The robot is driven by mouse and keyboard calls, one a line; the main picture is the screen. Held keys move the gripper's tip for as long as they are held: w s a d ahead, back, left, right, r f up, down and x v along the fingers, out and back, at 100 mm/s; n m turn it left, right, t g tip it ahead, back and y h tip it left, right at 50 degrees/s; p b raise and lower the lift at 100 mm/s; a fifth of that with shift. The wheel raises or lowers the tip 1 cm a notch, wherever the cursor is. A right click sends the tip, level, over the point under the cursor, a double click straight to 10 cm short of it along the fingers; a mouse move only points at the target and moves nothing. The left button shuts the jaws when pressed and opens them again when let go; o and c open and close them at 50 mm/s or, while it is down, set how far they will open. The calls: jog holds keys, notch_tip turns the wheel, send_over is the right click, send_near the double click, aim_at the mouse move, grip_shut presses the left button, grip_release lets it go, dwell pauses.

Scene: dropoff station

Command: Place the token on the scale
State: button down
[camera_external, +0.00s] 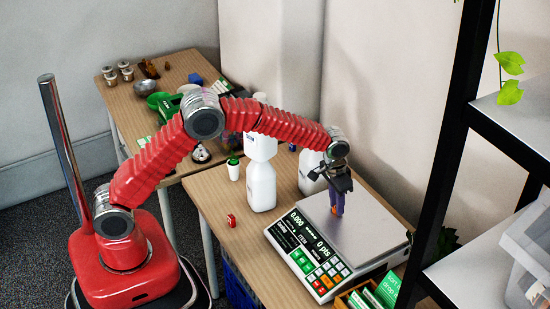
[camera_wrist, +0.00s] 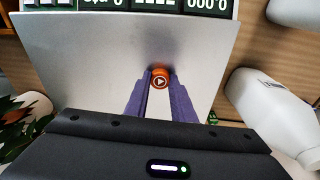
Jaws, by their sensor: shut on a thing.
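My gripper (camera_external: 338,205) is over the scale's plate, pointing down, with its purple fingers shut on a small orange token. The orange token (camera_wrist: 160,80) shows between the fingertips (camera_wrist: 159,85) in the wrist view, with a white triangle mark on its face. In the external view only a bit of orange shows at the fingertips. The scale (camera_external: 370,245) has a flat grey plate, and its display reads 0.000 and 0 pts. The plate (camera_wrist: 95,70) fills the middle of the wrist view. I cannot tell whether the token touches the plate.
White bottles (camera_external: 261,187) stand behind and left of the scale; one (camera_wrist: 265,110) is close beside the plate. A white cup with a green top (camera_external: 233,169) and a small red item (camera_external: 231,220) are on the table. A black shelf post (camera_external: 450,150) stands at right.

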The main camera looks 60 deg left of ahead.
jog(key=c, duration=1.5)
grip_release()
jog(key=shift+s+r, duration=0.25)
jog(key=shift+r, duration=1.75)
jog(key=shift+s+r, duration=0.2)
jog(key=shift+r, duration=1.8)
jog(key=shift+s+r, duration=0.25)
jog(key=shift+r, duration=1.75)
